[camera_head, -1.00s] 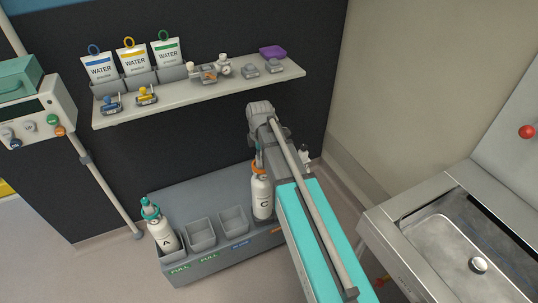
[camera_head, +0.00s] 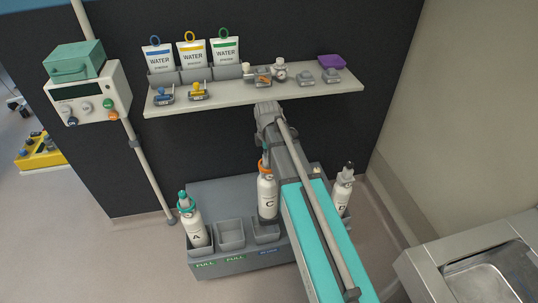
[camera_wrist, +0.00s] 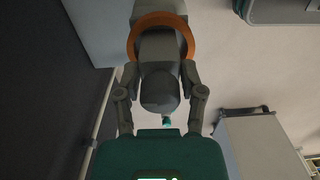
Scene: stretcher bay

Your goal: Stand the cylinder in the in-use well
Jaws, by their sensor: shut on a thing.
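The white cylinder C (camera_head: 267,198) has an orange collar and hangs upright at the end of my arm. My gripper (camera_wrist: 160,95) is shut on the grey valve top of it, with the orange collar (camera_wrist: 188,32) showing beyond the fingers in the wrist view. In the head view my arm partly hides the gripper. The cylinder's base shows at the back of the blue-labelled well (camera_head: 265,236), which looks empty; whether it is above or behind this well I cannot tell. The label is too small to read surely.
Cylinder A (camera_head: 194,222) stands in the left well marked FULL. The second FULL well (camera_head: 230,236) is empty. Cylinder D (camera_head: 342,190) stands at the right, partly behind my arm. A shelf (camera_head: 225,101) with water pouches overhangs the rack (camera_head: 200,263). A metal basin (camera_head: 470,262) is at right.

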